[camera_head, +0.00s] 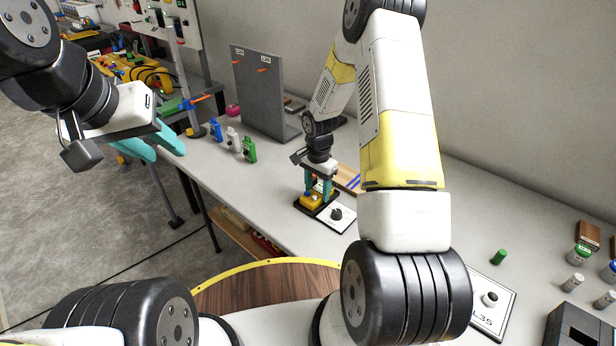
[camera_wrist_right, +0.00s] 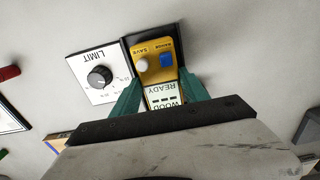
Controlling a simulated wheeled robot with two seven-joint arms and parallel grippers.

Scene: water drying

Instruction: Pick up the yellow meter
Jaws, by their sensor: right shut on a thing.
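The yellow meter (camera_head: 314,197) stands on a black base on the table, beside a white card with a black knob. In the right wrist view the yellow meter (camera_wrist_right: 155,62) shows a white button, a blue button and a label reading "WOOD READY". My right gripper (camera_head: 319,188) points down over it, its teal fingers on either side of it. In the right wrist view my right gripper (camera_wrist_right: 158,93) is shut on the meter. My left gripper (camera_head: 166,143) is raised at the left, away from the meter; its teal fingers overlap, so its opening is unclear.
The white LIMIT card with knob (camera_wrist_right: 98,75) lies right beside the meter. Blue, white and green clips (camera_head: 233,141) stand farther back on the table, before a grey upright panel (camera_head: 262,95). Small bottles (camera_head: 573,283) and a dark box (camera_head: 577,327) stand at the right.

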